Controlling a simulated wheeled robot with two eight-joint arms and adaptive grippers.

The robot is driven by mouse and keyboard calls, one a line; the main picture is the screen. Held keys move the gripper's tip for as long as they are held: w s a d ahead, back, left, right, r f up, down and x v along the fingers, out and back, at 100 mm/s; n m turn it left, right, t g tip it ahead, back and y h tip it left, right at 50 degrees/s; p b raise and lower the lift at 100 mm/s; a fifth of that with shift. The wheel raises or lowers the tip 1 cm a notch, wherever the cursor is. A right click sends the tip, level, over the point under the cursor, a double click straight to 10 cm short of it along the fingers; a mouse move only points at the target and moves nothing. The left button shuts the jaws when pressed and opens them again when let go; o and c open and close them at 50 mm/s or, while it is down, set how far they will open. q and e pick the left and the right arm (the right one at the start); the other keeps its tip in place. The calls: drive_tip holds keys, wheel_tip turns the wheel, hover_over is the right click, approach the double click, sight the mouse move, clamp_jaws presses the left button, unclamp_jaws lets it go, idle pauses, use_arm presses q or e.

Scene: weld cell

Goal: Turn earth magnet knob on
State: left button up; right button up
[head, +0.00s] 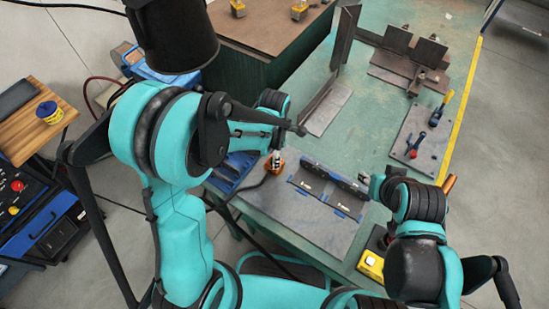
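A small orange device with a light-coloured top, which looks like the earth magnet (275,164), sits on the green table left of the grey plate. A dark cable runs from it toward the lower left. Its knob is too small to make out, so I cannot tell its setting. My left gripper (277,146) is right above and behind the magnet, partly hidden by my own arm. I cannot tell whether it touches the knob or how far its fingers are apart. My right gripper (371,186) is at the right end of the dark angle pieces; its fingers are unclear.
Dark angle pieces (328,181) with blue parts lie on the grey plate (300,215). A yellow box (371,264) is at the table's front edge. A clamp plate (407,150) and brown steel fixtures (405,66) stand farther back. A welding machine (40,215) is at left.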

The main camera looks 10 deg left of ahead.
use_arm(q)
drive_tip(key=shift+f, duration=0.45)
clamp_jaws()
